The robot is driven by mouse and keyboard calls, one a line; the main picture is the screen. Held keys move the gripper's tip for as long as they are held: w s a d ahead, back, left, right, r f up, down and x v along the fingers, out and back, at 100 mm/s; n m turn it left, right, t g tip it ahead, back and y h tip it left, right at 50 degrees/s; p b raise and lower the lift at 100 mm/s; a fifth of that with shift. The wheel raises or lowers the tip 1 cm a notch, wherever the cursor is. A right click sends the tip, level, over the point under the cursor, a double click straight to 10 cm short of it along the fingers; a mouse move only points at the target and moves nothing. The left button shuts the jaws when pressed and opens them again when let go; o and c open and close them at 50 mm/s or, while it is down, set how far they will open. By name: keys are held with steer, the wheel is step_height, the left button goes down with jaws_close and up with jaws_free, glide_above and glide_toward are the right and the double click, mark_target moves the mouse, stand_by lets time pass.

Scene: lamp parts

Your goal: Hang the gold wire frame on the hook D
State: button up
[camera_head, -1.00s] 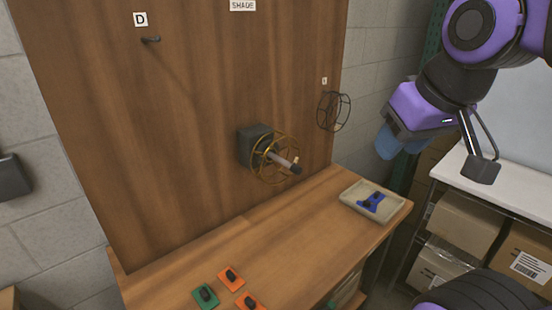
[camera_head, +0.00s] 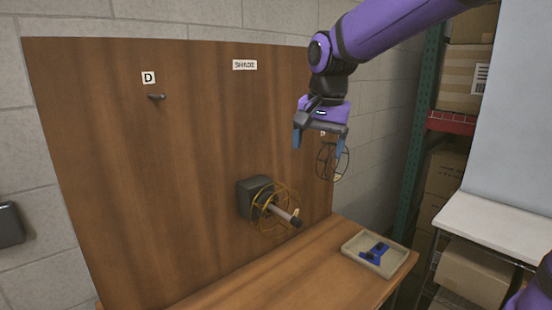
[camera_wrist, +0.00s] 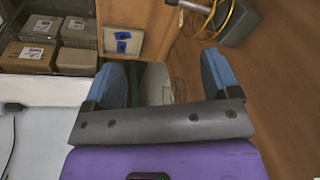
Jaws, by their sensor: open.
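The gold wire frame (camera_head: 283,193) sits around the pale rod of a dark box-shaped mount on the upright wooden board. Part of the frame also shows at the top of the wrist view (camera_wrist: 228,14). Hook D (camera_head: 157,97) is a small dark peg at the board's upper left, under a white D label (camera_head: 148,78), and is empty. My gripper (camera_head: 319,148) is open and empty, with blue fingers pointing down, above and right of the gold frame and apart from it. It is in front of the board's right edge.
A black wire frame (camera_head: 332,161) hangs at the board's right side, close behind my gripper in the picture. A tray (camera_head: 347,250) with blue parts stands on the wooden table (camera_head: 290,283). A white shelf (camera_head: 500,232) with boxes is at the right. The board between the D label and SHADE sign (camera_head: 245,65) is clear.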

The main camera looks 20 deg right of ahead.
mark_target(276, 186)
steer(key=w+a+f+m, duration=0.1)
steer(key=w+f+m, duration=0.1)
steer(key=w, duration=0.3)
steer(key=w+a+f+m+g, duration=0.1)
steer(key=w+f, duration=0.2)
steer(key=w, duration=0.2)
steer(key=w+a+f+m+g, duration=0.1)
steer(key=w+a+f+m, duration=0.1)
steer(key=w, duration=0.3)
steer(key=shift+w+f+m, duration=0.15)
steer(key=shift+f+m, duration=0.15)
steer(key=shift+f, duration=0.05)
steer(key=shift+w+f, duration=0.15)
steer(key=shift+f, duration=0.2)
step_height(276, 186, down, 10)
steer(key=shift+f, duration=0.2)
steer(key=shift+c, duration=0.5)
steer(key=c, duration=1)
steer(key=s+d, duration=0.2)
steer(key=s, duration=0.5)
steer(key=s+d, duration=0.3)
steer(key=s, duration=0.3)
steer(key=shift+s+d, duration=0.35)
steer(key=shift+s, duration=0.05)
stand_by(0.9)
